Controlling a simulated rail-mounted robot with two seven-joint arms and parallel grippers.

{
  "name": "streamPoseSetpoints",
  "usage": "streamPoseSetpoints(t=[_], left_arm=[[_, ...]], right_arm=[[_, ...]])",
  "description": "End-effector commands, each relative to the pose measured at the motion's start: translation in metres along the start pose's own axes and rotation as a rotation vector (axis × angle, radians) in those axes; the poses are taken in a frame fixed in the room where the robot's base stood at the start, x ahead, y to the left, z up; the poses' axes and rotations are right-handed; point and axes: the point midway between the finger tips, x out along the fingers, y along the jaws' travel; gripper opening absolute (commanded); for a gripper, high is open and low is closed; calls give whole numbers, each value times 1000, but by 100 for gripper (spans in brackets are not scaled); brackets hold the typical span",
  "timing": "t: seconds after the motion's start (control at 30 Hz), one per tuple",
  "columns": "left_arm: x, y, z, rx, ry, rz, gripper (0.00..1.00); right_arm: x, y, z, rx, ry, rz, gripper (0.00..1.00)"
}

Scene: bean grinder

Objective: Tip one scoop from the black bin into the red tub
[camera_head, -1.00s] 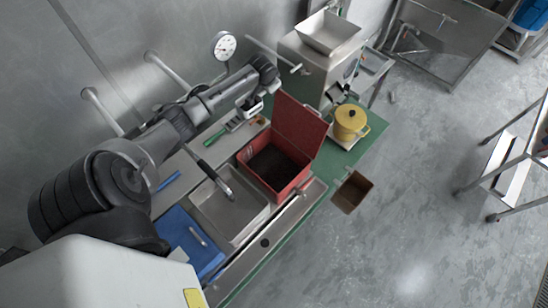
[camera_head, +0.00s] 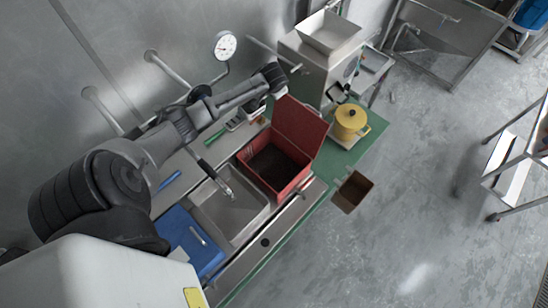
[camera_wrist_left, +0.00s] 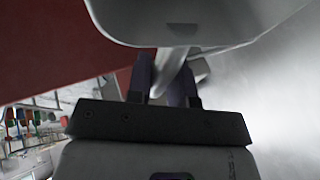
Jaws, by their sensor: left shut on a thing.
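The red tub (camera_head: 291,190) stands open on the counter, its lid raised, with dark contents inside. My left gripper (camera_wrist_left: 166,80) is beside the raised red lid, on the wall side; in the head view my wrist and the lid largely hide it. In the left wrist view its fingers are shut on the handle of a pale grey scoop (camera_wrist_left: 180,22). The scoop's inside faces away, so its load is hidden. The red lid (camera_wrist_left: 45,45) fills the upper left there. My right gripper is not in view.
A steel grinder (camera_head: 318,68) with a hopper and a yellow lidded pot (camera_head: 349,122) stand beyond the tub. A steel sink (camera_head: 235,212) and blue board (camera_head: 187,238) lie nearer. A green-handled tool (camera_head: 214,137) lies by the wall.

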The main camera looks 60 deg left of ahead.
Motion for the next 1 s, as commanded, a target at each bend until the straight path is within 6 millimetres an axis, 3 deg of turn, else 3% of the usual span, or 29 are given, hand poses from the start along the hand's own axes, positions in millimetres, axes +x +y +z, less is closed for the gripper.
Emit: streamPoseSetpoints(t=[0.57, 0.87, 1.0], left_arm=[[-11, 30, -5, 106, 5, -269, 0], [-3, 53, -2, 161, 7, -409, 0], [-9, 51, -5, 176, 5, -445, 0]], right_arm=[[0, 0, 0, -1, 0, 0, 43], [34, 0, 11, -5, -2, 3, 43], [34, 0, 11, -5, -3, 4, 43]])
